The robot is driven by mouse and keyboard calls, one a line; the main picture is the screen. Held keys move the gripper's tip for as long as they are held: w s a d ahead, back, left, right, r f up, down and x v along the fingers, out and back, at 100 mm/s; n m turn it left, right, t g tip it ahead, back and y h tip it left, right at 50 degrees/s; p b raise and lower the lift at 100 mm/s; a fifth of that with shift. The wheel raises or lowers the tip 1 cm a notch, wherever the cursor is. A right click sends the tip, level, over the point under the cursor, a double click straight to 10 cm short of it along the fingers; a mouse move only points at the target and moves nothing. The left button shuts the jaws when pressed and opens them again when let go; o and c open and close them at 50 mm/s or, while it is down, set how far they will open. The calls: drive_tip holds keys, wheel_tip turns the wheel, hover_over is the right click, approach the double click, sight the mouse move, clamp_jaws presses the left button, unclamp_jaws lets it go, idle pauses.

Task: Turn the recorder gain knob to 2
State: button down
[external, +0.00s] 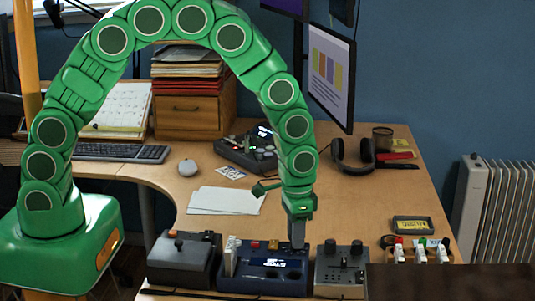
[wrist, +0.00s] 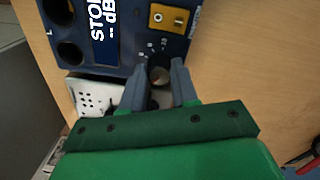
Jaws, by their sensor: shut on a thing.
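The blue recorder (external: 262,283) stands at the front of the desk in the external view. In the wrist view the recorder (wrist: 120,66) shows a display (wrist: 103,32) reading "STOP" and "-- dB", and an orange switch (wrist: 172,18). My gripper (external: 297,240) points down onto the recorder's right rear part. In the wrist view my gripper (wrist: 160,78) has its two fingers on either side of the round gain knob (wrist: 159,74), shut on it. Small scale marks show beside the knob. The fingers hide part of it, and I cannot tell its setting.
A dark grey box with a lever (external: 183,262) stands left of the recorder, and a grey box with knobs (external: 341,266) close to its right. A rack with coloured switches (external: 420,253) is farther right. White paper sheets (external: 225,201) lie behind on clear desk.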

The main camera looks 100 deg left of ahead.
idle(0.3)
drive_tip(key=c, duration=0.9)
unclamp_jaws()
drive_tip(key=shift+o, duration=0.2)
wheel_tip(320, 180, up, 8)
drive_tip(key=shift+a+f, duration=0.1)
drive_tip(key=shift+f, duration=0.05)
